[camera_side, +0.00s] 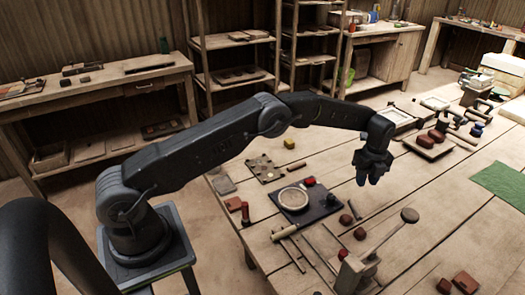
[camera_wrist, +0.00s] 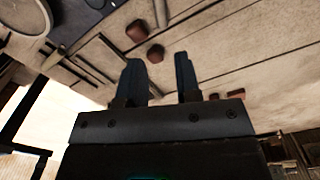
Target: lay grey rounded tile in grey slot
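My gripper (camera_side: 374,178) hangs above the table, right of a dark board (camera_side: 322,208) bearing a pale round dish. In the wrist view my gripper (camera_wrist: 161,78) shows two dark fingers spread apart with nothing between them. A flat greyish square piece (camera_side: 223,184) lies at the table's left edge; I cannot tell whether it is the grey rounded tile. A speckled flat board (camera_side: 263,168) with small round marks lies near it. No grey slot can be made out clearly in either view.
A lever tool (camera_side: 357,268) with a round knob stands at the front. Reddish blocks (camera_side: 345,219) lie near the gripper and also show in the wrist view (camera_wrist: 137,31). A yellow block (camera_side: 289,143) sits farther back. A green mat (camera_side: 502,181) lies at right.

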